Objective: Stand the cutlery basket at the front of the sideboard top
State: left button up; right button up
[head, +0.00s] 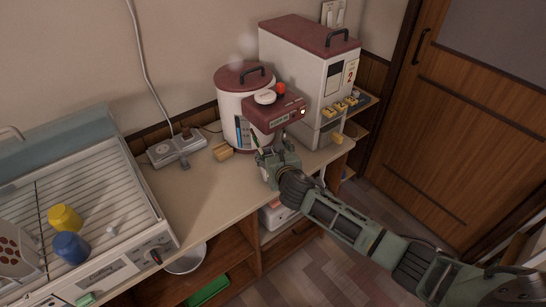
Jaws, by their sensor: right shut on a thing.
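The beige sideboard top (205,200) runs from the dish dryer at the left to the appliances at the back right. My right gripper (260,150) is over its back right part, in front of the white pot with the red lid. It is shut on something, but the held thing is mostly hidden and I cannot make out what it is. A pale piece with round brown dots or holes (14,254) stands in the dryer at the left edge, cut off by the frame; I cannot tell whether it is the cutlery basket. My left gripper is not in view.
The dish dryer (115,205) holds a yellow cup (65,217) and a blue cup (70,247). A power strip (178,148) lies at the back. The red-lidded pot (232,107) and tall white dispenser (300,65) stand at the right. The front middle of the top is clear.

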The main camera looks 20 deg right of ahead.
jog(key=shift+s+f, duration=0.15)
jog(key=shift+f, duration=0.35)
jog(key=o, duration=1.1)
jog(key=shift+f, duration=0.1)
jog(key=shift+o, duration=0.2)
